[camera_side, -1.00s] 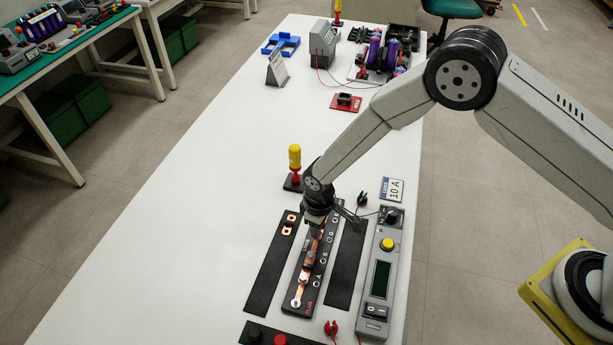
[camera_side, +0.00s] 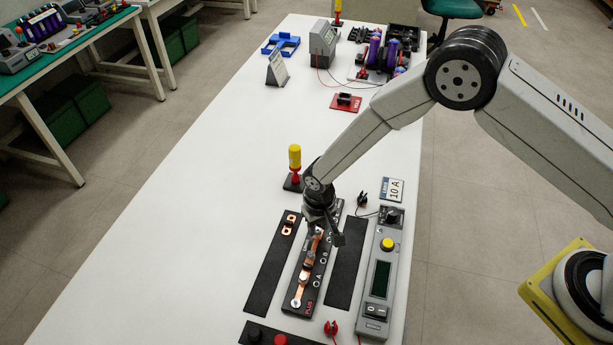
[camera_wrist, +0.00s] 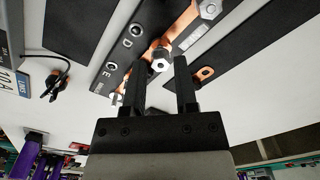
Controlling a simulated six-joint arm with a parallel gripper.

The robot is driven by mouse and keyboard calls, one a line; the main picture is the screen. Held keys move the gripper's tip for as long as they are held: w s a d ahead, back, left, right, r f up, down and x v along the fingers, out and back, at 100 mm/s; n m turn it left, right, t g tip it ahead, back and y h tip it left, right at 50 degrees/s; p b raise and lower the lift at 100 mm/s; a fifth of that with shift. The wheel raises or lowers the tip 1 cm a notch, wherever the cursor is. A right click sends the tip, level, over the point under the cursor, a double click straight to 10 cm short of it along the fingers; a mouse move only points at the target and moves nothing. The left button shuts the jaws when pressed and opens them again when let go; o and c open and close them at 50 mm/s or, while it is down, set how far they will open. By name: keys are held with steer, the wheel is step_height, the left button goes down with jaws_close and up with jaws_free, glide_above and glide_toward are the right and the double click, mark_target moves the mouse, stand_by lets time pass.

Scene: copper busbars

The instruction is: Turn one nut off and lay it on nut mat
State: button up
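A black board (camera_side: 318,285) holds copper busbars (camera_side: 306,276) with metal nuts on them. My gripper (camera_side: 316,230) is over the far part of the board, pointing down. In the wrist view my gripper (camera_wrist: 160,66) is open, with its two black fingers apart. A silvery hex nut (camera_wrist: 160,64) on a copper bar appears between the fingertips; I cannot tell the remaining height gap. Another nut (camera_wrist: 209,10) sits further along the copper. Two black mats flank the board: the right mat (camera_side: 346,265) looks bare, and the left mat (camera_side: 268,268) bears copper links.
A grey meter box (camera_side: 381,275) with a yellow knob stands right of the right mat. A yellow-handled driver (camera_side: 295,163) stands upright behind the board. A 10 A sign (camera_side: 393,190) and a black clip (camera_side: 361,200) are nearby. The table's left side is clear.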

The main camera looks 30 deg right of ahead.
mark_target(318, 230)
jaws_close()
steer(key=shift+n, duration=3.4)
steer(key=shift+r, duration=0.8)
steer(key=shift+r, duration=1.85)
